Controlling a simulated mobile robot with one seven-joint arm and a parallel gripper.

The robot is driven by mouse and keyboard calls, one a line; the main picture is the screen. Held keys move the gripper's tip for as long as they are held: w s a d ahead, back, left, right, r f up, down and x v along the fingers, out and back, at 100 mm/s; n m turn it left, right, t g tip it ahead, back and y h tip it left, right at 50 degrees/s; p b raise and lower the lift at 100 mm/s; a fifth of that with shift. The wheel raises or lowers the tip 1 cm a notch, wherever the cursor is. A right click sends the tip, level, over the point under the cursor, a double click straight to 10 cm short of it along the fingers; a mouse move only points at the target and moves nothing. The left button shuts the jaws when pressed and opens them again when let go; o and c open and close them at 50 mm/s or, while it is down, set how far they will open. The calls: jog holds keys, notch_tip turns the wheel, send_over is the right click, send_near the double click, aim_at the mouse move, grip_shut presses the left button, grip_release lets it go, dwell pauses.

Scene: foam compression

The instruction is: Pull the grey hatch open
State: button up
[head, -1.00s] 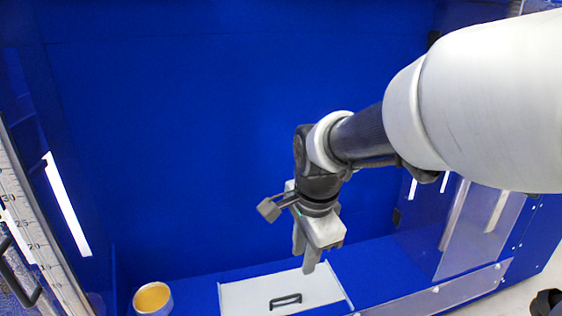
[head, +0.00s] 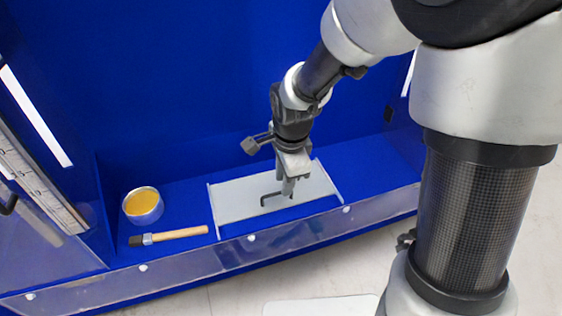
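The grey hatch (head: 237,198) is a flat light panel in the floor of the blue box, with a narrow rim along its sides. Its dark handle (head: 268,199) stands near the front middle of the panel. The hatch looks flat and closed. My gripper (head: 288,188) points down over the hatch, with its fingers at the right part of the handle. The fingers overlap the handle in this view and look close together. I cannot tell whether they touch or hold it.
A round metal cup with yellow contents (head: 143,206) stands left of the hatch. A brush with a wooden handle (head: 170,236) lies in front of the cup. A low clear front wall (head: 300,231) with round fasteners runs along the box. Blue floor right of the hatch is free.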

aim_at(283, 202)
jog(key=shift+w+a+f, duration=0.1)
jog(key=shift+w+f, duration=0.05)
jog(key=shift+f, duration=0.6)
jog(key=shift+w+f, duration=0.15)
jog(key=shift+f, duration=0.6)
grip_shut()
dwell(0.4)
